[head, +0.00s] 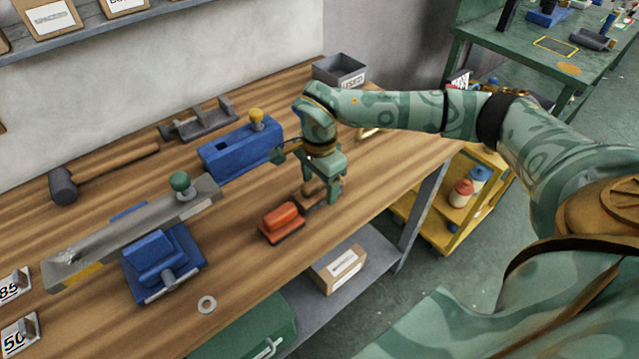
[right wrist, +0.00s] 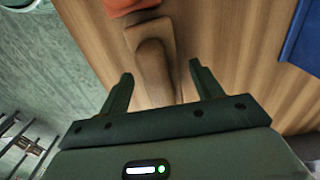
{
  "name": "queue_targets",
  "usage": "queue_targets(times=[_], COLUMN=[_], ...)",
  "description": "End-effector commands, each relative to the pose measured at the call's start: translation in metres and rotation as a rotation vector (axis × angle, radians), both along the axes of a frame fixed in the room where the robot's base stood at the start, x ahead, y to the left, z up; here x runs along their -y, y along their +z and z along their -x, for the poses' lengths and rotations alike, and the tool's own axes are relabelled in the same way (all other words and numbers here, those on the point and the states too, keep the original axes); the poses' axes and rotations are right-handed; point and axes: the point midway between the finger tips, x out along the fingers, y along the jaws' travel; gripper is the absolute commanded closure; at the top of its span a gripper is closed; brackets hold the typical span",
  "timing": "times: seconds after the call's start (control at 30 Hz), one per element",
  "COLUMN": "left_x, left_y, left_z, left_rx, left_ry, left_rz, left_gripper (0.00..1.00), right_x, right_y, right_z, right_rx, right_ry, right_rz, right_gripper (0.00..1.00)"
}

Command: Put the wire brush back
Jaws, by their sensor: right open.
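A brown wooden piece with a rounded handle (right wrist: 152,62), perhaps the wire brush, lies on the wooden bench (head: 370,180). In the head view it is mostly hidden behind my right gripper (head: 320,193). In the right wrist view the open fingers (right wrist: 160,72) point down at it, with its handle between them, not gripped. No bristles show. An orange block on a dark base (head: 281,222) sits just left of the gripper; its edge shows at the top of the right wrist view (right wrist: 132,6). My left gripper is not in view.
A blue block with a yellow knob (head: 240,150) stands behind left. A blue vise (head: 160,262) holds a long grey bar (head: 130,235). A hammer (head: 100,175) lies at far left.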

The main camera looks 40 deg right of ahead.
Motion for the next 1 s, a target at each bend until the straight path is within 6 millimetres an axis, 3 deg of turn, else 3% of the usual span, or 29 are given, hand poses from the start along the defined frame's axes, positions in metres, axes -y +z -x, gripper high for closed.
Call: queue_targets(times=[0.2,0.43,0.6,1.0], left_x=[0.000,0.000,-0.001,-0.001], left_y=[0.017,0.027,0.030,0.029], left_z=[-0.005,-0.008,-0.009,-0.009], left_rx=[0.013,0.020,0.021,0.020], left_ry=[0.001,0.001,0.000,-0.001], left_rz=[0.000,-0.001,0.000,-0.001], left_gripper=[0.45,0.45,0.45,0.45], right_x=[0.001,0.000,0.000,0.000], right_y=[0.055,0.100,0.112,0.113], right_z=[-0.001,-0.001,0.000,0.000], right_rx=[0.008,0.004,0.001,0.000], right_ry=[-0.001,-0.002,-0.001,-0.001], right_rz=[0.000,0.000,0.000,0.000], right_gripper=[0.35,0.35,0.35,0.35])
